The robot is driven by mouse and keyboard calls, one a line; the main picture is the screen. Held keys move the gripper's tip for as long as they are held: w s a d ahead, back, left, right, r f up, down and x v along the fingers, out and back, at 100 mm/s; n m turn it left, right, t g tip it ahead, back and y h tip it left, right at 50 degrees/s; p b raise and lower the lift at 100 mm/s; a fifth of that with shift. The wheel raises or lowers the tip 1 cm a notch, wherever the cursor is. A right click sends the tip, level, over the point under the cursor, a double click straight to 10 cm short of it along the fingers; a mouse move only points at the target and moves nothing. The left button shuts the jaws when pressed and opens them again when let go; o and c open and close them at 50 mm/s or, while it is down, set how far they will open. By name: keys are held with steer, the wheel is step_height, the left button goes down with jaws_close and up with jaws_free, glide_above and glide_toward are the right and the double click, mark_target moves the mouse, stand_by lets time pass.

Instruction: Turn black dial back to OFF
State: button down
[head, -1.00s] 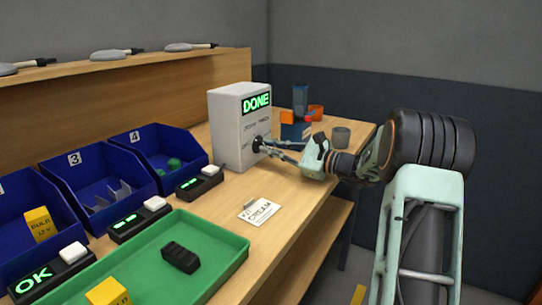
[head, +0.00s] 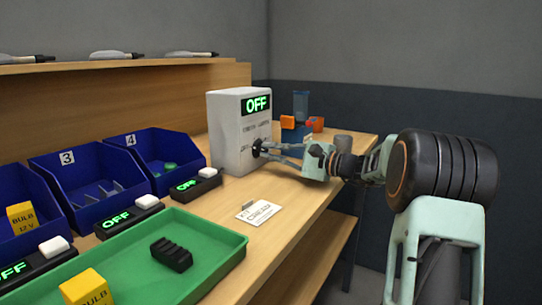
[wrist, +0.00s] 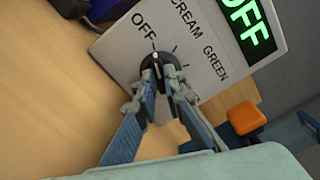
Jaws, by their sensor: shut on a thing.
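The black dial (wrist: 153,66) sits on the front of a light grey box (head: 226,130). In the wrist view its white mark is on the side toward the printed word OFF, with CREAM and GREEN printed beside it. The box's screen (head: 256,104) reads OFF in green. My gripper (head: 266,149) is at the dial, its fingertips closed on the dial's edges; the fingers (wrist: 160,84) cover the dial's lower part in the wrist view.
A green tray (head: 190,245) holds a black ribbed block (head: 171,254) and a yellow bulb box (head: 88,289). Blue bins (head: 95,205) and small displays reading OFF line the left. A card (head: 257,212) lies before the box. Orange and blue items (head: 292,130) stand behind my gripper.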

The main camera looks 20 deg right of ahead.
stand_by(0.3)
steer(key=c, duration=2)
jaws_free()
steer(key=v, duration=1.2)
steer(key=shift+r, duration=0.1)
